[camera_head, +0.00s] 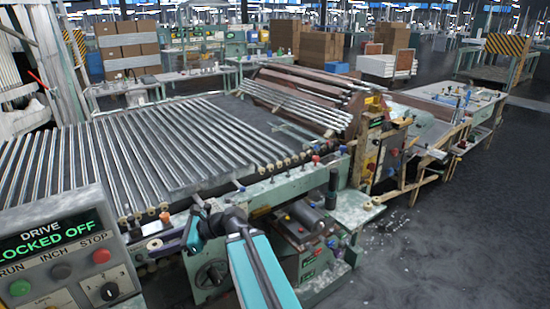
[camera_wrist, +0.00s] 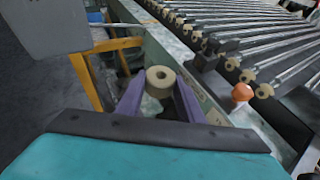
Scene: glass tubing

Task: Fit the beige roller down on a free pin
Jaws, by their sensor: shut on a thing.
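The beige roller (camera_wrist: 160,79) is a short ring with a dark centre hole, seen from above in the wrist view. The two purple fingers of my gripper (camera_wrist: 159,100) are shut on it from either side. In the head view the roller (camera_head: 154,244) shows at the tips of my gripper (camera_head: 160,243), beside the green machine rail at lower left. Several similar beige rollers (camera_wrist: 232,64) sit in a row at the ends of the glass tubes. I cannot make out a bare pin clearly. The space under the held roller is hidden.
An orange knob (camera_wrist: 242,92) stands on the rail right of my gripper. The glass tubes (camera_head: 130,150) lie across the machine bed. A grey control box (camera_head: 65,255) reading "DRIVE LOCKED OFF" is at lower left. Open floor (camera_head: 460,240) lies at right.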

